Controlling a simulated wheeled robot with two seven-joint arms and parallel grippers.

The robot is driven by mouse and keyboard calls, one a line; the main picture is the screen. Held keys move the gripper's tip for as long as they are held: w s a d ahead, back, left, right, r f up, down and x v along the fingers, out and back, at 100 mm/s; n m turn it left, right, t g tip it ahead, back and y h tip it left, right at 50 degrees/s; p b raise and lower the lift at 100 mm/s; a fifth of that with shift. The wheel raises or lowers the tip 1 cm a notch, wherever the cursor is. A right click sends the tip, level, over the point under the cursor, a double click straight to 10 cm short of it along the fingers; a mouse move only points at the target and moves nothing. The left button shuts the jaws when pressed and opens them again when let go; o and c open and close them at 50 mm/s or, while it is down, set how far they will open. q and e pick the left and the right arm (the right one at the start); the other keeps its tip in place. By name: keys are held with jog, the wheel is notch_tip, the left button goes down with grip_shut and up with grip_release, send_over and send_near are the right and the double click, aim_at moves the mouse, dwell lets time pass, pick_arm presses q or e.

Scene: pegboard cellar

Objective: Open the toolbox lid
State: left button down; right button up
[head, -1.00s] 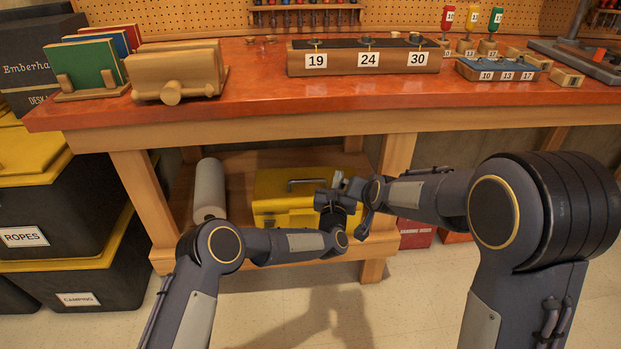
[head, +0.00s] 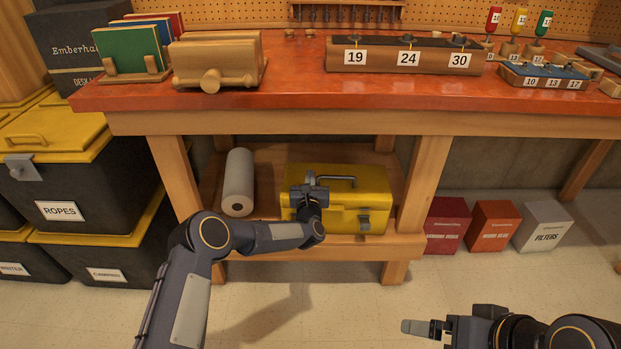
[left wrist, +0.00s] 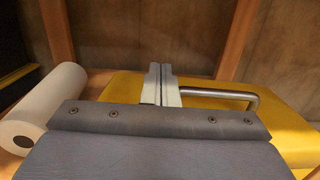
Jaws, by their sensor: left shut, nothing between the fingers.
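The yellow toolbox (head: 338,220) stands on the lower shelf of the workbench, its lid (head: 365,182) down. A grey bar handle (head: 338,179) is on top and a grey latch (head: 364,222) on the front. My left gripper (head: 311,177) is shut and empty over the left part of the lid, hiding the handle's left end. In the left wrist view its closed fingers (left wrist: 163,83) are beside the left end of the handle (left wrist: 225,94); I cannot tell whether they touch. My right gripper (head: 415,327) is low at the right, away from the toolbox; its jaw gap is unclear.
Boxes (head: 447,225) stand on the floor at right, and black bins with yellow lids (head: 55,190) at left. The orange bench top (head: 300,95) is above.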

pick_arm(q)
jog(key=shift+w+r, duration=0.1)
jog(key=shift+r, duration=0.05)
jog(key=shift+w+r+g, duration=0.25)
jog(key=shift+g, duration=0.05)
pick_arm(e)
jog(key=shift+s+r, duration=0.1)
jog(key=shift+s, duration=0.2)
pick_arm(q)
jog(key=shift+w+r+p, duration=0.2)
jog(key=shift+r+p, duration=0.05)
jog(key=shift+p, duration=0.05)
pick_arm(e)
jog(key=shift+r, duration=0.1)
pick_arm(q)
jog(key=shift+w+r+g, duration=0.2)
jog(key=shift+r+g, duration=0.1)
pick_arm(e)
jog(key=shift+d+r, duration=0.15)
